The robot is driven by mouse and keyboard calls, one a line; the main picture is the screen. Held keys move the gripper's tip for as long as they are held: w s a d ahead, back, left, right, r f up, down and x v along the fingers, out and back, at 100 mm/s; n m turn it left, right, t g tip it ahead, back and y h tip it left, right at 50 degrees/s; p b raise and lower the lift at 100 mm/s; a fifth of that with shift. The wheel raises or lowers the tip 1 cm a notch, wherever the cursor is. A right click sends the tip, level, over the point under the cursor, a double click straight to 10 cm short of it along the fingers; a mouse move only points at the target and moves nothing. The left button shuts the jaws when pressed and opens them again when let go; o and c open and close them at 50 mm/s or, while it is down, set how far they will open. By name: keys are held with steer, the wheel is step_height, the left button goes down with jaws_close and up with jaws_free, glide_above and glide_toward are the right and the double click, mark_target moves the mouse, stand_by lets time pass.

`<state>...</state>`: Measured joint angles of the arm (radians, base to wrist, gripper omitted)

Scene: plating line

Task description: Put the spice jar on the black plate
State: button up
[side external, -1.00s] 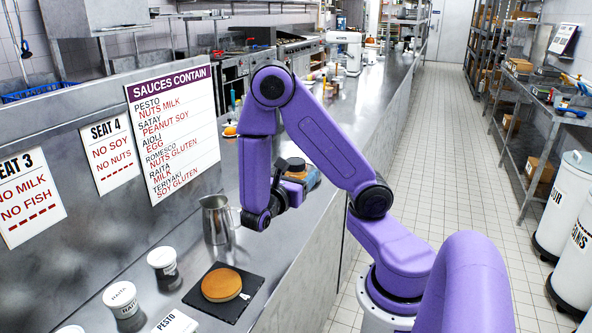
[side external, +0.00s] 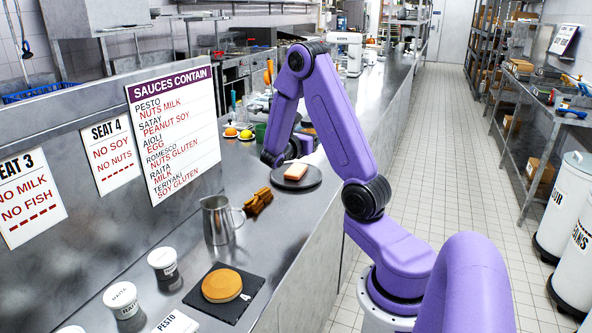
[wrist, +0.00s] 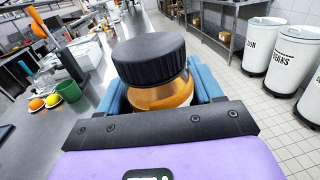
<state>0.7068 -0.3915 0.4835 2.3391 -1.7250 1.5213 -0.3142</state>
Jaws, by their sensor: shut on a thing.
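My gripper (wrist: 160,90) is shut on the spice jar, with blue fingers on both sides of it. The spice jar (wrist: 160,97) has a ribbed black lid and amber contents and looks upright in the wrist view. In the side view my gripper (side external: 300,149) is over the counter, just beyond the black plate; the jar is mostly hidden there by my arm. The round black plate (side external: 312,182) lies near the counter's front edge with a pinkish-brown slab (side external: 296,171) on it. The jar appears apart from the plate.
A steel jug (side external: 217,222) and a brown bundle (side external: 258,201) stand nearer the camera. A black slate (side external: 236,309) holds a round cake. Raita tubs (side external: 121,299) line the wall. A green cup (wrist: 69,90), an orange and a lemon sit farther along the counter.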

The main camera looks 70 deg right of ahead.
steer(key=shift+d, duration=0.35)
steer(key=w+d+f, duration=0.5)
steer(key=d+f, duration=0.1)
steer(key=w+d+f, duration=0.3)
steer(key=d, duration=0.1)
steer(key=shift+w+d+f, duration=0.1)
steer(key=shift+w+f, duration=0.05)
steer(key=shift+w, duration=0.2)
steer(key=shift+w+d+f, duration=0.15)
steer(key=shift+f, duration=1.6)
steer(key=shift+f, duration=0.15)
steer(key=o, duration=1.2)
steer(key=shift+o, duration=0.2)
